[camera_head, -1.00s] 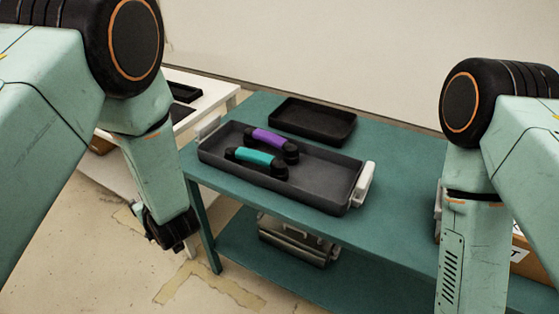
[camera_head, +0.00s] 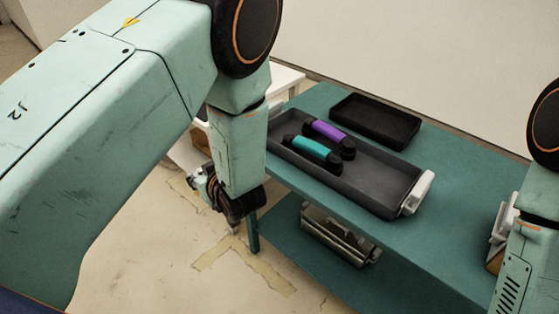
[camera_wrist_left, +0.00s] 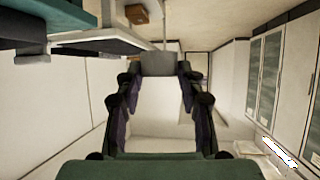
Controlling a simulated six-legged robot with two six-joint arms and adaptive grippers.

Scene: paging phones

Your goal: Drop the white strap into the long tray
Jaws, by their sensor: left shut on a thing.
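The long tray (camera_head: 375,190) is dark grey with white end handles and lies on the teal table. A teal-grip handset (camera_head: 312,150) and a purple-grip handset (camera_head: 328,131) lie in its left half. My left gripper (camera_head: 234,216) hangs low in front of the table's left end, outside the tray. In the head view the strap is mostly hidden.
A smaller black tray (camera_head: 375,121) lies behind the long tray on the teal table (camera_head: 450,190). A grey metal case (camera_head: 338,236) stands on the lower shelf. A white table (camera_head: 284,80) stands behind at the left. The right half of the long tray is empty.

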